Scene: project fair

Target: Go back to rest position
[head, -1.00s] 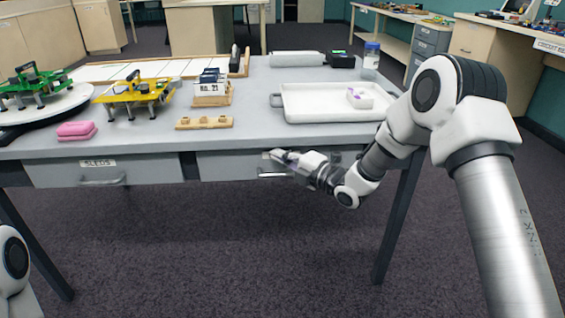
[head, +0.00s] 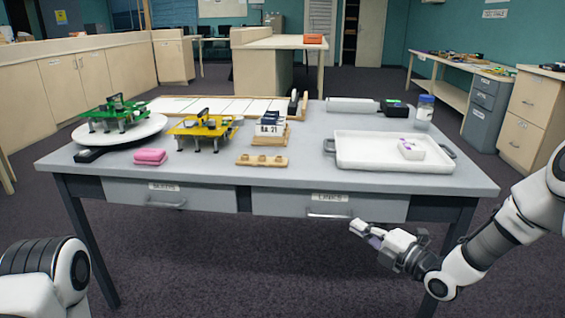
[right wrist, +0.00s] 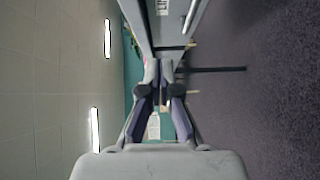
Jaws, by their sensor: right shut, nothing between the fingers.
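My right gripper (head: 364,234) is shut and empty in the head view, in front of the table and just below the right drawer (head: 330,204). In the right wrist view its fingers (right wrist: 160,80) meet with nothing between them, and the drawer front shows beyond. The right drawer looks closed. My left arm shows only in part at the lower left of the head view; its gripper is out of view.
The grey table (head: 310,155) holds a white tray (head: 375,164), a yellow sled (head: 205,127), a green sled (head: 117,112) on a white disc, a pink block (head: 150,156) and a wooden rack (head: 262,160). The left drawer (head: 170,194) looks closed. Open carpet lies in front.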

